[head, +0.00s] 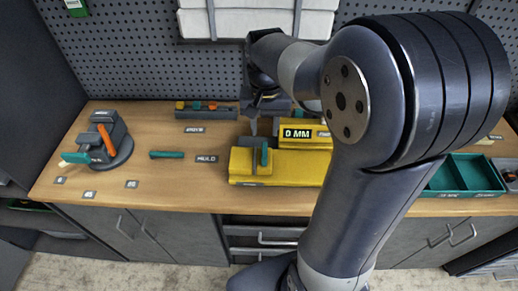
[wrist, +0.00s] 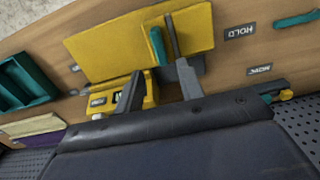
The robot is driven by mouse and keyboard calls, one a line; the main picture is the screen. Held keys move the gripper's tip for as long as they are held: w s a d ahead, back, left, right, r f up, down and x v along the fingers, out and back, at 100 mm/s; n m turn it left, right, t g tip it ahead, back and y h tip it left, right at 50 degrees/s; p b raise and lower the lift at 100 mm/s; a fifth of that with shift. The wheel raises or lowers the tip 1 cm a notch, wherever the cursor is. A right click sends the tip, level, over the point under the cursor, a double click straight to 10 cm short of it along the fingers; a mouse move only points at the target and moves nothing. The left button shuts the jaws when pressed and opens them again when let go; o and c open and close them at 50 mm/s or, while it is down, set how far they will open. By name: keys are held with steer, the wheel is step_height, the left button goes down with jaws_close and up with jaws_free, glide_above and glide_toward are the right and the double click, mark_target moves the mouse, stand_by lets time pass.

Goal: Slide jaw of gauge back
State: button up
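The yellow gauge (head: 290,168) lies on the wooden bench, with a raised display block (head: 300,133) reading "0 MM". It also shows in the wrist view (wrist: 105,48). At its left end in the head view is the yellow jaw (head: 242,160), with a grey upright part and a teal handle (head: 264,155). The teal handle also shows in the wrist view (wrist: 157,46). My arm hides the gauge's right end.
A grey fixture with an orange lever (head: 106,138) stands at the left. A teal bar (head: 166,155) lies beside the "HOLD" label (head: 206,159). A narrow tool tray (head: 205,109) is at the back, and a teal tray (head: 470,174) is at the right.

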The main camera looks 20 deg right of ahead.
mark_target(265, 150)
step_height(265, 150, down, 10)
steer(key=shift+r+p, duration=0.2)
steer(key=shift+p, duration=0.2)
jaws_close()
stand_by(0.5)
